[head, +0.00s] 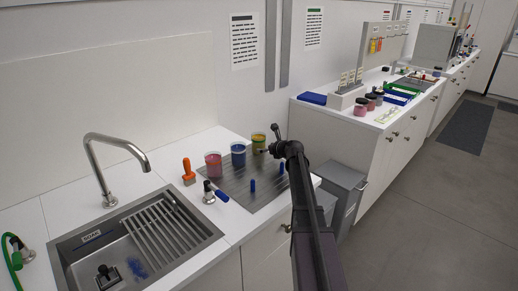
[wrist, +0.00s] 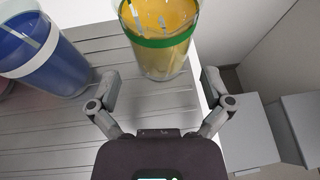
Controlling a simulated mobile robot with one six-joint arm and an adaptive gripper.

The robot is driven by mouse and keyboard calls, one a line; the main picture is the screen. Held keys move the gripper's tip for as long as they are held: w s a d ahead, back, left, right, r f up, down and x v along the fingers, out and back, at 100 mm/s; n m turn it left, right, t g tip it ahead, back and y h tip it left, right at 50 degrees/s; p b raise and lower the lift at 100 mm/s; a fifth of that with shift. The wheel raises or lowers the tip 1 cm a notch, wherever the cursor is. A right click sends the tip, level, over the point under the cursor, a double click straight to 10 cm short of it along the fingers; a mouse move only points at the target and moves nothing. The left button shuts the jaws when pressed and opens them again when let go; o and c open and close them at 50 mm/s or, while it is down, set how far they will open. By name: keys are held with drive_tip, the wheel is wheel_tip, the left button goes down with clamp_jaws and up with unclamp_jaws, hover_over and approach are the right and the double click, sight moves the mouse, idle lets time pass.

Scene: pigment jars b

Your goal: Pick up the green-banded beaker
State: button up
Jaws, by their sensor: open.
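The green-banded beaker (wrist: 160,58) is clear, with yellow contents and a green band. In the wrist view it stands at the top centre, just ahead of my gripper (wrist: 160,84). My gripper is open, one finger toward each side of the beaker's lower part, with nothing held. In the head view the beaker (head: 258,143) stands at the back right of the ribbed grey drainboard (head: 232,185), and my gripper (head: 272,149) is close to its right side. Whether the fingers touch it I cannot tell.
A blue-filled beaker (wrist: 38,50) stands to the left, near my left finger. A pink-filled beaker (head: 213,165) is beyond it. An orange-handled tool (head: 188,172) and a sink (head: 135,240) lie further left. The counter ends just right of the green-banded beaker.

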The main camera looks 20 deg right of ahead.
sight(263, 148)
drive_tip(key=shift+w+a+f, duration=0.1)
drive_tip(key=shift+w, duration=0.1)
drive_tip(key=shift+b+x, duration=0.95)
drive_tip(key=shift+x, duration=1)
drive_tip(key=shift+w+a+f, duration=0.1)
drive_tip(key=shift+w+f, duration=0.25)
drive_tip(key=shift+w, duration=0.2)
drive_tip(key=c, duration=0.8)
